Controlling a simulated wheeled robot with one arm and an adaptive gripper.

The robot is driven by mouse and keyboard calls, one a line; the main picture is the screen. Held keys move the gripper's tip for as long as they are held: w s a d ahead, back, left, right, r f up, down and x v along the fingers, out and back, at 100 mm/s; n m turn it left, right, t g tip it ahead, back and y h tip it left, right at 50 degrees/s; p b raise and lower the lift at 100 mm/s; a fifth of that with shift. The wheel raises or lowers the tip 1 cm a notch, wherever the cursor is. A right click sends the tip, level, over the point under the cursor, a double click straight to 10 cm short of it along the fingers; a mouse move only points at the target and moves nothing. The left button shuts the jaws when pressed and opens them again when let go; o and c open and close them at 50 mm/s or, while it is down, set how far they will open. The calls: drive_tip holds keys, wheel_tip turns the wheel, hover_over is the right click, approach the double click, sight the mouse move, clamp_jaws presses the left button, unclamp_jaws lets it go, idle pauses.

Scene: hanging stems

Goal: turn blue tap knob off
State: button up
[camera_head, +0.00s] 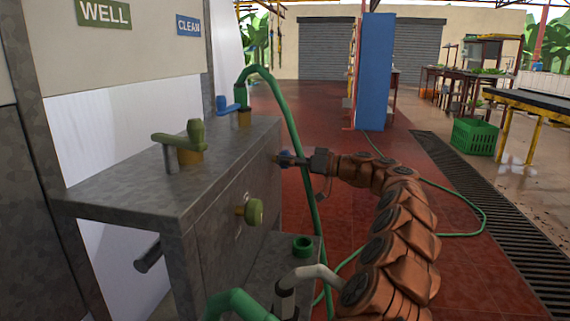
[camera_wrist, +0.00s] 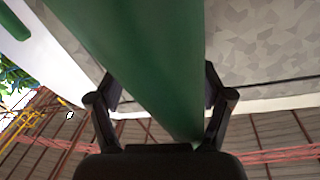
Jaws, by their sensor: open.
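A second blue tap handle (camera_head: 225,104) stands on the cabinet top below the CLEAN sign. In the wrist view my gripper (camera_wrist: 160,88) is open, with the green hose (camera_wrist: 150,55) crossing between its fingers. The blue knob is not visible there.
The green hose (camera_head: 295,130) arches from the top tap down past my gripper. A green knob (camera_head: 254,211) sits nearer on the cabinet front, and a green lever tap (camera_head: 182,145) on top. The red floor (camera_head: 460,235) to the right is mostly clear.

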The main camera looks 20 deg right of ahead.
drive_tip(key=shift+w+a, duration=0.25)
drive_tip(key=shift+a, duration=0.05)
drive_tip(key=shift+c, duration=0.4)
drive_tip(key=c, duration=1.1)
